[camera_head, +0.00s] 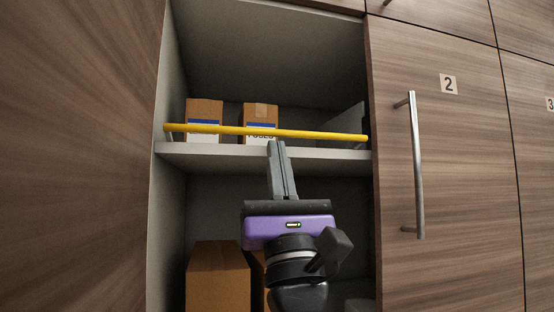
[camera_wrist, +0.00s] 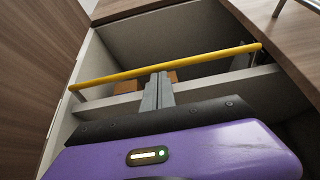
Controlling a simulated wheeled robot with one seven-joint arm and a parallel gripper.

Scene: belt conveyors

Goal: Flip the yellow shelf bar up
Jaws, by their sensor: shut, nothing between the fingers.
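The yellow shelf bar (camera_head: 220,129) spans the front of the open cabinet's upper shelf (camera_head: 200,151), a little above the shelf edge. In the wrist view the bar (camera_wrist: 200,60) runs across the opening, rising to the right. My gripper (camera_head: 275,143) is shut and empty. Its fingertips are at the middle of the bar, just below it in the head view. In the wrist view the fingertips (camera_wrist: 158,74) also appear just under the bar. I cannot tell whether they touch it.
Two small cardboard boxes (camera_head: 204,110) (camera_head: 260,113) stand on the shelf behind the bar. A larger box (camera_head: 218,275) is in the lower compartment. A closed door marked 2 (camera_head: 450,150) with a metal handle (camera_head: 416,165) is on the right. A wooden panel (camera_head: 80,150) is on the left.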

